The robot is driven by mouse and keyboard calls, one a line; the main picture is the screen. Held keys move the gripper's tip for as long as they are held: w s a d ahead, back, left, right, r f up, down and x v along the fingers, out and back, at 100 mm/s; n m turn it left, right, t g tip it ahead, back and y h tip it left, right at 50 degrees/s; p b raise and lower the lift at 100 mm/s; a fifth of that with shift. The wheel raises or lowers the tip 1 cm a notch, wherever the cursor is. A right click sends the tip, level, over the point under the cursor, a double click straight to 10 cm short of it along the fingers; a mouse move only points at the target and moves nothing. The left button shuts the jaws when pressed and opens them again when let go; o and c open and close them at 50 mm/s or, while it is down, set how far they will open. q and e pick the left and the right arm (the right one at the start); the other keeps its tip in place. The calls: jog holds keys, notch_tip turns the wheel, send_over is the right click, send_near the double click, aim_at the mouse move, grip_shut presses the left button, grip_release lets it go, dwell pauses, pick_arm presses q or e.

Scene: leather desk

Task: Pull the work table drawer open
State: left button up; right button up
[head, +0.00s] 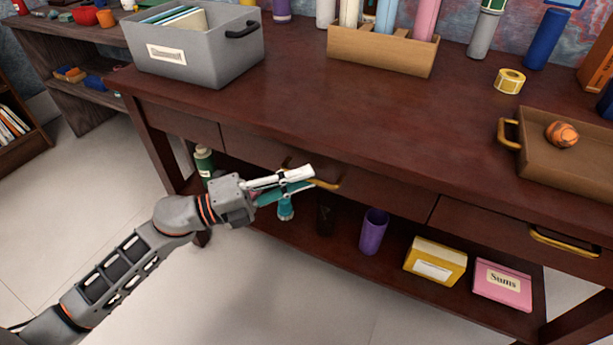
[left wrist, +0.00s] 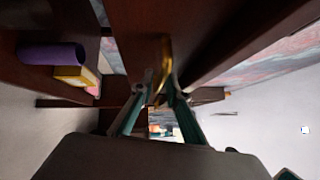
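The work table (head: 300,95) is dark brown wood with a row of drawers under its top. The middle drawer (head: 385,190) has a curved brass handle (head: 327,184), and no gap shows clearly at its front. My left gripper (head: 312,178) is at this handle, its narrow fingers close together around it. In the left wrist view, the brass handle (left wrist: 165,55) runs between the two fingertips (left wrist: 160,82), and the drawer front (left wrist: 140,25) lies just beyond. The fingers hide part of the handle in the head view. My right gripper is not in view.
A lower shelf holds a purple cup (head: 374,232), a yellow box (head: 435,262) and a pink box (head: 502,286). A grey bin (head: 196,62), a wooden organizer (head: 382,50) and a tray (head: 570,175) stand on top. The floor (head: 250,290) in front is clear.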

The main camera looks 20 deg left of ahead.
pick_arm(q)
jog(key=shift+w+d, duration=0.4)
jog(key=shift+d, duration=0.1)
grip_shut()
jog(key=shift+s, duration=0.15)
